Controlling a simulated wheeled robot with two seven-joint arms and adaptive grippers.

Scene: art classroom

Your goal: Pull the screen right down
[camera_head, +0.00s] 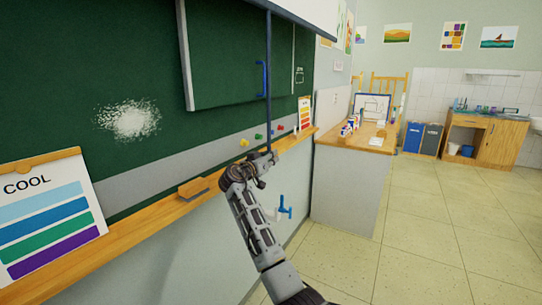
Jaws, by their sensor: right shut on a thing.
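The white screen (306,12) shows only its lower part at the top, in front of the green chalkboard. A long dark blue pull rod (268,65) hangs from its lower edge, nearly vertical. My right gripper (266,158) is shut on the lower end of the rod, just in front of the chalk ledge. The fingers partly hide the rod's end. The screen's upper part is out of the frame. My left gripper is not in view.
A wooden ledge (146,221) runs below the chalkboard (160,165), with an eraser (193,188) and a COOL colour card (48,212) on it. A blue hook-like fixture (285,207) is close to my right forearm. A cabinet (347,190) stands beyond; the tiled floor (430,225) at right is free.

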